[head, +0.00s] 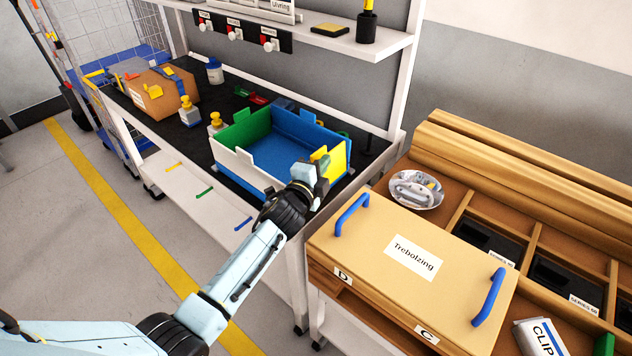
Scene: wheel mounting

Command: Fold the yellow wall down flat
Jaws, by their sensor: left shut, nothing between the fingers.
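A folding crate stands on the black bench top, with a blue floor (268,158), a green wall (243,133) on the left, a blue wall (300,130) at the back and a white wall (240,168) in front. The yellow wall (338,160) is at the crate's right end and stands up, perhaps a little tilted. My left gripper (321,172) is shut and empty, at the near side of the yellow wall and hiding part of it. I cannot tell whether it touches the wall. My right gripper is out of view.
A tan box (412,255) labelled Trebolzing, with blue handles, stands close at the right. Bottles (189,112) and a cardboard box (163,92) are left of the crate. A white shelf (345,38) hangs above the bench's back.

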